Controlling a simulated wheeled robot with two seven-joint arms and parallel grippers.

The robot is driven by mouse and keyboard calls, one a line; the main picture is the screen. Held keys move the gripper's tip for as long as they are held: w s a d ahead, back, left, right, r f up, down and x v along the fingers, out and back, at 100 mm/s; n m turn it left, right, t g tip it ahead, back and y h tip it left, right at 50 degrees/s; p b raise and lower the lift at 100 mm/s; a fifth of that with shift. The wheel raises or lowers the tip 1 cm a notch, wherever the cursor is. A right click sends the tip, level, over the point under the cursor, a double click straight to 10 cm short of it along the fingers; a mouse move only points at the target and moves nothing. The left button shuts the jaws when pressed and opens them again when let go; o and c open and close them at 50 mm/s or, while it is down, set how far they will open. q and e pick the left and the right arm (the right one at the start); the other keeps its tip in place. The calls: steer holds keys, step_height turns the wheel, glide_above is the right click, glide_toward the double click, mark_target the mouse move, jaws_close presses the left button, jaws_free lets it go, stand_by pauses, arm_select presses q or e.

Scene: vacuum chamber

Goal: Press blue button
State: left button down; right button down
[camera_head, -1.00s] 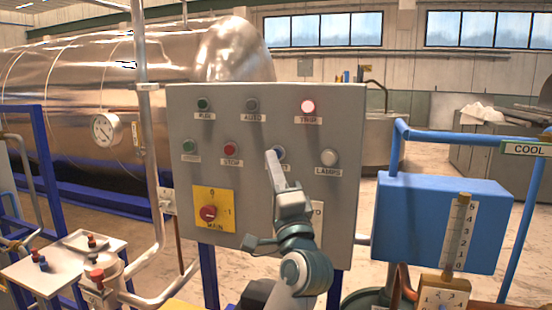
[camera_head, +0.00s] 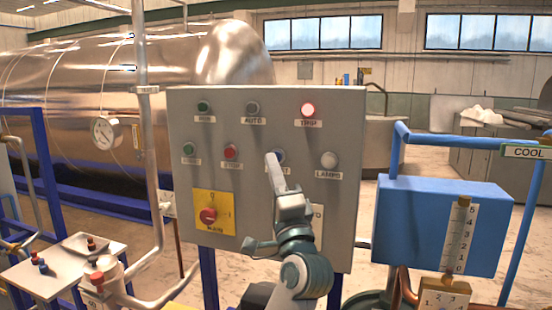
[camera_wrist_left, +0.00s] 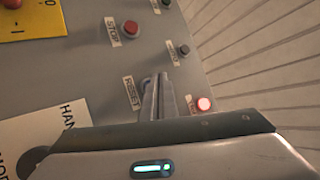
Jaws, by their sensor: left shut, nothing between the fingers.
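The blue button (camera_head: 280,155) is on the grey control panel (camera_head: 343,215), mostly hidden behind my left gripper in the head view. My left gripper (camera_head: 270,158) is shut and empty, with its fingertips over or just left of the button. In the left wrist view the shut fingers (camera_wrist_left: 158,82) point at the panel beside the RESET label (camera_wrist_left: 131,93). The button is nearly all hidden there. I cannot tell whether the tips touch it or whether it is pressed in. My right gripper is not in view.
A red MAIN switch (camera_head: 208,215) on a yellow plate is lower left. A blue box (camera_head: 420,220) stands right of the panel.

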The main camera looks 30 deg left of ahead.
arm_select(q)
steer(key=shift+w, duration=0.1)
stand_by(1.0)
steer(key=shift+w+a+b, duration=0.1)
steer(key=shift+w+b, duration=0.2)
steer(key=shift+b, duration=0.1)
steer(key=shift+w+a+b, duration=0.1)
steer(key=shift+w+b, duration=0.25)
steer(key=shift+w, duration=0.1)
stand_by(0.8)
steer(key=shift+s, duration=0.15)
steer(key=shift+s+d, duration=0.2)
steer(key=shift+s, duration=0.5)
steer(key=shift+s, duration=0.1)
steer(key=shift+s+d, duration=0.2)
steer(key=shift+s, duration=0.6)
steer(key=shift+s+d, duration=0.2)
steer(key=shift+s, duration=0.55)
steer(key=shift+s+d, duration=0.2)
steer(key=shift+s, duration=0.6)
steer(key=shift+f, duration=0.1)
